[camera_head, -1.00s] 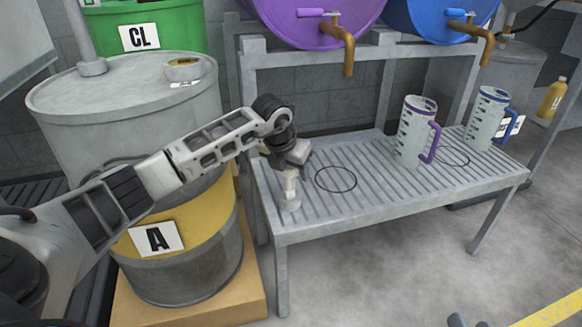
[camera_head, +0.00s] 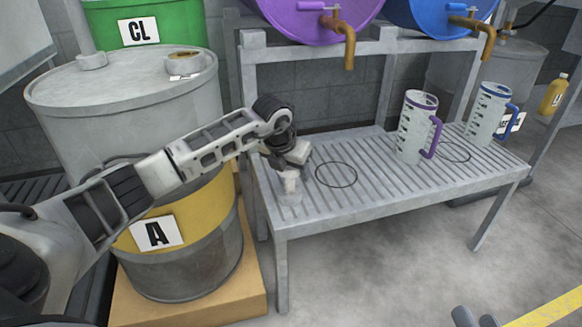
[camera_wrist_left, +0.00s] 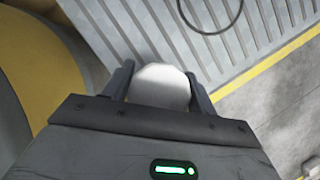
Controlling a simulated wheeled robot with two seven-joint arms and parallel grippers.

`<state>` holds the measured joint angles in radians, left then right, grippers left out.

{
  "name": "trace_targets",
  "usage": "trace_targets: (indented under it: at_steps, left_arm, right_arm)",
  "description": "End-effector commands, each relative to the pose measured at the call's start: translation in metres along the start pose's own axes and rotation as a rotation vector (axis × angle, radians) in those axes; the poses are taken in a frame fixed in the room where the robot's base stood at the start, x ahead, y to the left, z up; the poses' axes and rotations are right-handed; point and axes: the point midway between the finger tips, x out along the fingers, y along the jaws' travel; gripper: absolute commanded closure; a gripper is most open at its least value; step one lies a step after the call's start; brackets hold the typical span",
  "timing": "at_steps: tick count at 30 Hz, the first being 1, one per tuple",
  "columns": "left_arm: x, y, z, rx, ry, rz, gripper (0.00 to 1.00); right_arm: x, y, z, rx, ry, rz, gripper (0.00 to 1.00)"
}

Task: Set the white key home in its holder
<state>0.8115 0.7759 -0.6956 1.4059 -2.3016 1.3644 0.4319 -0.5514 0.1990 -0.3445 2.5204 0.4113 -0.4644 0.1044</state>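My left gripper (camera_head: 292,166) is over the left end of the grey slatted bench. It is shut on the white key (camera_head: 289,183), which points down below the fingers. In the left wrist view the white rounded end of the key (camera_wrist_left: 162,86) fills the space between the two dark fingers of the left gripper (camera_wrist_left: 160,84). A small pale grey piece, apparently the holder (camera_head: 291,199), is on the bench directly under the key. I cannot tell how deep the key sits in it.
A purple-handled jug (camera_head: 414,128) and a blue-handled jug (camera_head: 487,115) stand on the bench (camera_head: 375,195) to the right. Taps of the purple drum (camera_head: 320,22) and blue drum (camera_head: 440,15) hang above. Drum A (camera_head: 195,262) is left of the bench. The bench middle is clear.

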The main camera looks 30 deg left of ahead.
Motion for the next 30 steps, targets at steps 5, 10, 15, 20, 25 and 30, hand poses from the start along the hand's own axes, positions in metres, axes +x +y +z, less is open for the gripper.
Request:
trace_targets:
  at_steps: [5,10,15,20,25,30]
  left_arm:
    - [0.002,0.000,-0.001,0.000,-0.001,0.000,0.22]
    - [0.003,0.000,-0.001,0.000,0.000,0.000,0.22]
    - [0.003,0.000,-0.001,0.000,0.000,0.000,0.22]
    - [0.002,0.000,-0.001,0.000,0.000,0.000,0.22]
    - [-0.038,0.001,0.002,0.002,-0.004,0.002,0.22]
    - [-0.079,0.001,0.002,0.001,-0.004,0.001,0.22]
  right_arm:
    - [0.001,0.008,0.018,-0.012,-0.041,0.016,0.64]
    - [0.001,0.008,0.018,-0.013,-0.041,0.016,0.64]
    - [0.004,0.006,0.007,-0.046,-0.003,0.005,0.64]
    - [0.009,-0.001,-0.022,-0.126,0.098,-0.025,0.64]
    - [0.000,-0.005,-0.006,0.008,-0.021,0.006,0.64]
    - [-0.001,-0.001,-0.005,-0.048,-0.060,0.041,0.64]
